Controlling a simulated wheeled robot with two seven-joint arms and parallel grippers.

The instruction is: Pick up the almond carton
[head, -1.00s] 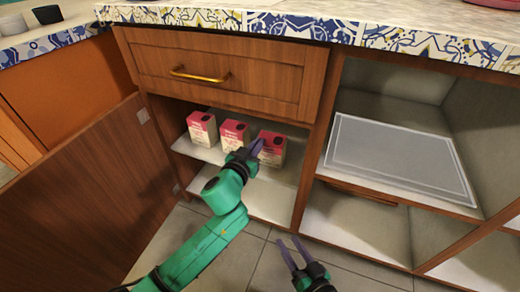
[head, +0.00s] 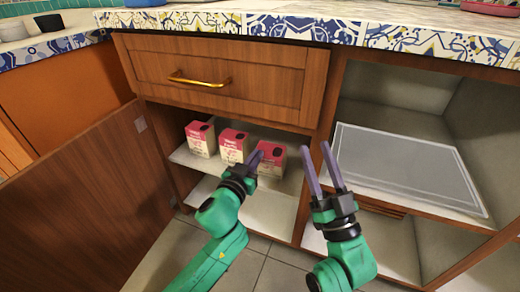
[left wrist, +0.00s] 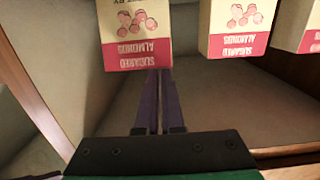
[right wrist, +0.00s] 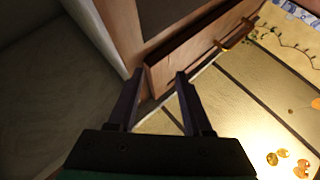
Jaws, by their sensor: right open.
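Three red-and-cream almond cartons stand in a row on the cabinet shelf: left (head: 201,140), middle (head: 233,147) and right (head: 272,161). In the left wrist view they appear upside down, with the right carton nearest (left wrist: 136,35) and the middle one (left wrist: 238,28) beside it. My left gripper (head: 254,160) is in front of the right carton, its fingers close together with nothing visible between them. My right gripper (head: 328,150) is open and empty, right of the cartons before the cabinet divider.
A brass-handled drawer (head: 215,80) is above the cartons. An open wooden door (head: 80,190) stands at the left. A grey board (head: 400,165) lies on the right compartment's shelf. The patterned countertop (head: 300,27) overhangs above. Tiled floor (head: 260,268) shows below.

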